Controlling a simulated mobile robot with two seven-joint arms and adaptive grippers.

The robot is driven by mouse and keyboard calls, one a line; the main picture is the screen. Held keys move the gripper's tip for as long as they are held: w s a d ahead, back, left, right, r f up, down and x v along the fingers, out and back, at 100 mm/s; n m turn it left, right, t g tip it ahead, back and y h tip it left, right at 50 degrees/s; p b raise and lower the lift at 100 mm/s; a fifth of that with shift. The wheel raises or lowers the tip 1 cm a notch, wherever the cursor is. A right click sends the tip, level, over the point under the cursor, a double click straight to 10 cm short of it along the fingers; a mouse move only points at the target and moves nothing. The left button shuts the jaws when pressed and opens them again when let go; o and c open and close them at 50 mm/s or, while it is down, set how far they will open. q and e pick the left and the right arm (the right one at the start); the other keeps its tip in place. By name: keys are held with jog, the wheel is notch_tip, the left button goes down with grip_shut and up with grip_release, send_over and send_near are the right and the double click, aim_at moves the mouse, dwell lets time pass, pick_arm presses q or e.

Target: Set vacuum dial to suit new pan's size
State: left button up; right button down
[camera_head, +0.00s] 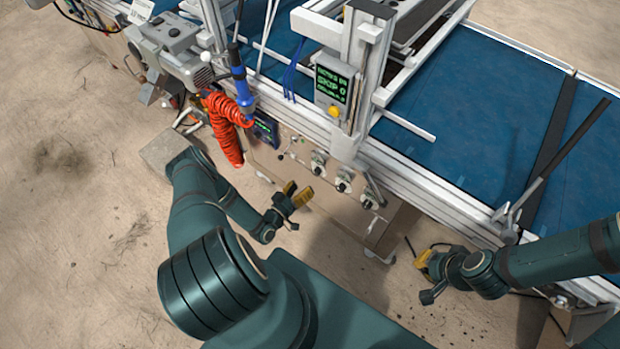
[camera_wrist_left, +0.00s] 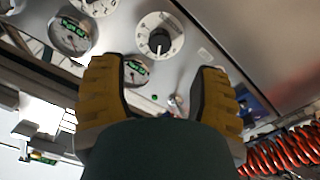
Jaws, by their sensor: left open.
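The seeder's front panel (camera_head: 300,178) carries several round controls whose labels I cannot read. I cannot tell which is the vacuum dial. In the left wrist view a white-faced dial with a black knob (camera_wrist_left: 159,42) lies ahead, between gauges with green marks (camera_wrist_left: 72,35) and (camera_wrist_left: 135,71). My left gripper (camera_head: 297,193) is open and empty in front of the panel. Its yellow fingers also show in the left wrist view (camera_wrist_left: 160,88), apart from the dial. My right gripper (camera_head: 427,276) hangs low at the right, its fingers partly hidden. No pan is clearly identifiable.
A green-lit display (camera_head: 334,86) with a yellow button stands on the frame post. A small dark screen (camera_head: 265,128) and a coiled red hose (camera_head: 227,125) are left of the panel. The blue belt (camera_head: 470,100) runs behind. Sandy floor is open in front.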

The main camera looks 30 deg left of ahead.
pick_arm(q)
jog(key=shift+s+a, duration=0.15)
jog(key=shift+s, duration=1.85)
